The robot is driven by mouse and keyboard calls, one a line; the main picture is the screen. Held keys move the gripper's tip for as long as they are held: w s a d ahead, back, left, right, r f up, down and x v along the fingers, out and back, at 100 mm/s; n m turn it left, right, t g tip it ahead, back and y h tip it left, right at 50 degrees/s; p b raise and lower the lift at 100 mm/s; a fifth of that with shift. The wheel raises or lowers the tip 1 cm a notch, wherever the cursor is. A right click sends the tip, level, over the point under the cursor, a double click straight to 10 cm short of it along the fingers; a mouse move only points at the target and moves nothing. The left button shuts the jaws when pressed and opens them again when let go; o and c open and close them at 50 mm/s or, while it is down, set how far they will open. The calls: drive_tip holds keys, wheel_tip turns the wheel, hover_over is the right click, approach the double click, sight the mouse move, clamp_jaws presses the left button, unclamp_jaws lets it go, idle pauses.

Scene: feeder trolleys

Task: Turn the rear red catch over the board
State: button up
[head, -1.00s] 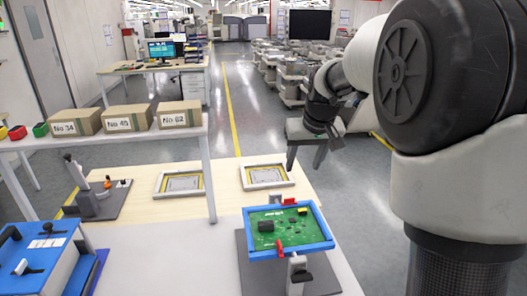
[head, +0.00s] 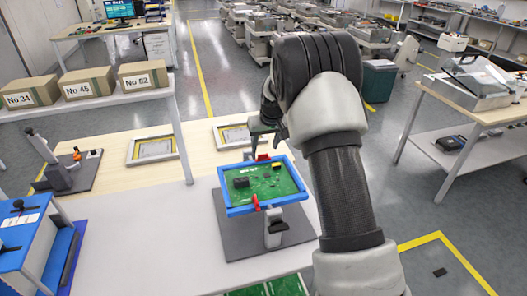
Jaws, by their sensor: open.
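A green circuit board (head: 275,188) lies in a blue frame (head: 236,212) held up on a stand over a dark grey base plate (head: 230,245). The rear red catch (head: 263,158) sits at the middle of the frame's far edge. The front red catch (head: 256,202) stands at the near edge and appears to point inward, toward the board. My gripper (head: 265,143) is open, just behind and above the rear catch. My arm partly hides it, and I cannot tell whether a finger touches the catch.
Two framed plates (head: 152,148) lie on the wooden table behind. A lever fixture (head: 62,172) stands at the left, with a blue box fixture (head: 30,240) nearer. A shelf with several cartons (head: 88,82) runs above the left side. The bench at the right (head: 440,155) is apart.

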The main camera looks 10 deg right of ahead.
sight(263, 157)
drive_tip(key=x, duration=0.5)
drive_tip(key=c, duration=1)
drive_tip(key=shift+c, duration=0.2)
